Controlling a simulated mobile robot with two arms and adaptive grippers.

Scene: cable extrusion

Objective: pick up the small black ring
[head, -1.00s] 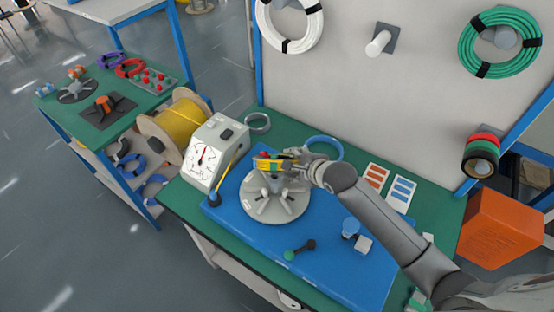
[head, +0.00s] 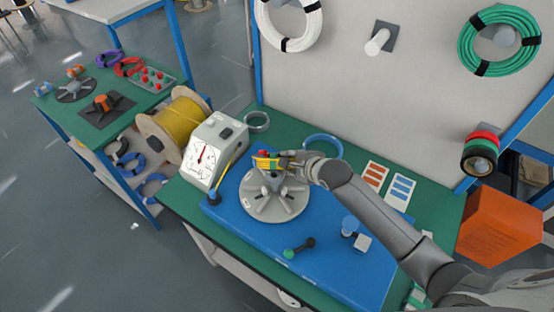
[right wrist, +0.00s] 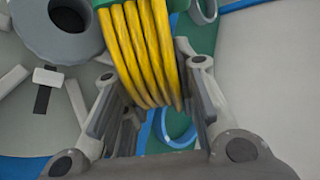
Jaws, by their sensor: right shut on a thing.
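My right gripper (head: 288,160) is over the grey round winding fixture (head: 262,205) in the head view. It is shut on a yellow cable coil (right wrist: 140,45), whose strands run between the two fingers in the right wrist view. The coil also shows beside the fixture's top in the head view (head: 266,162). No loose small black ring stands out. A black coil (head: 478,163) hangs below a red and a green one on a panel peg at the right; I cannot tell whether it is the ring meant. My left gripper is out of view.
The fixture stands on a blue mat (head: 330,262). A white gauge box (head: 212,150) and a yellow cable spool (head: 178,122) are at its left. A blue ring (head: 337,142) lies behind my gripper. A black and green part (head: 300,249) lies in front.

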